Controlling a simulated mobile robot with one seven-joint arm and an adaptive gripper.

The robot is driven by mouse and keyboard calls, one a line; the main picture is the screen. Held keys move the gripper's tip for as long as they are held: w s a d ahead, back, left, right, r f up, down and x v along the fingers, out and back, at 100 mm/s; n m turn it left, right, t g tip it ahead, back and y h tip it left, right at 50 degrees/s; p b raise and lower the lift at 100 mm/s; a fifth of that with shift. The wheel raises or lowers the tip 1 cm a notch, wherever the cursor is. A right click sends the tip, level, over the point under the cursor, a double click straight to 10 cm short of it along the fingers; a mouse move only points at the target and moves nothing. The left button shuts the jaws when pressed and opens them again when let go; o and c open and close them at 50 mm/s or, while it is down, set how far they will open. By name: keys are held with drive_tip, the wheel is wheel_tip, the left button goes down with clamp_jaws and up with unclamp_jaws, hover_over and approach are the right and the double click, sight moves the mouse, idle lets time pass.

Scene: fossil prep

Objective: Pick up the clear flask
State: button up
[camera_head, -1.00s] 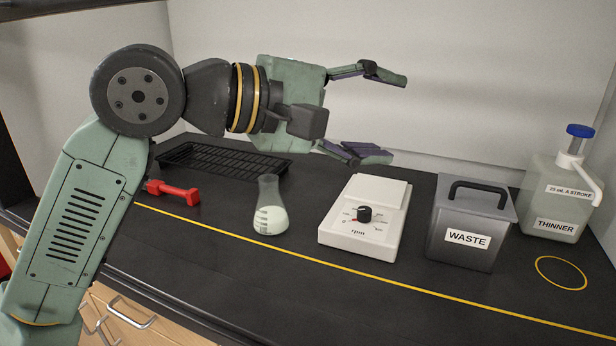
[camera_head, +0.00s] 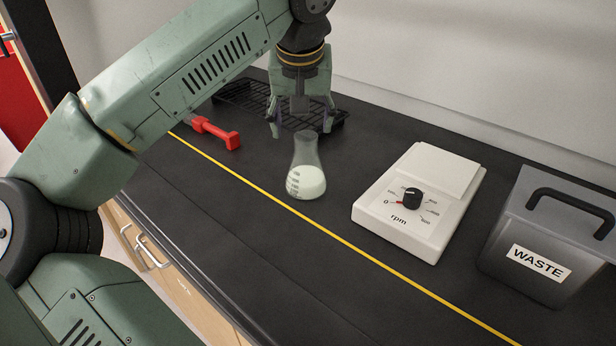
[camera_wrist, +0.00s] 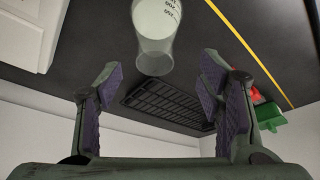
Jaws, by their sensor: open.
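The clear flask (camera_head: 306,172) stands upright on the black bench, with pale whitish liquid in its lower part and printed marks on its side. In the wrist view the flask (camera_wrist: 155,35) is at the top middle, ahead of the space between the fingers. My gripper (camera_head: 301,122) points down behind the flask, over the near part of the black rack. Its fingers are spread, with nothing between them. The wrist view shows my gripper (camera_wrist: 158,85) with both purple pads apart. The flask is not touched as far as I can see.
A black rack (camera_head: 240,95) lies behind the flask. A red tool (camera_head: 217,132) lies to its left. A white rpm device (camera_head: 425,200) stands right, then a grey WASTE bin (camera_head: 545,240). A yellow line (camera_head: 390,277) runs along the bench, with clear surface in front.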

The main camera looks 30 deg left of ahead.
sight(306, 137)
drive_tip(key=b+x, duration=0.1)
drive_tip(key=x, duration=0.1)
drive_tip(key=b+x, duration=0.1)
drive_tip(key=x, duration=0.1)
drive_tip(key=b+x, duration=0.1)
drive_tip(key=x, duration=0.1)
drive_tip(key=shift+w+d, duration=0.1)
drive_tip(key=shift+w, duration=0.3)
drive_tip(key=shift+r, duration=0.1)
clamp_jaws()
idle(0.3)
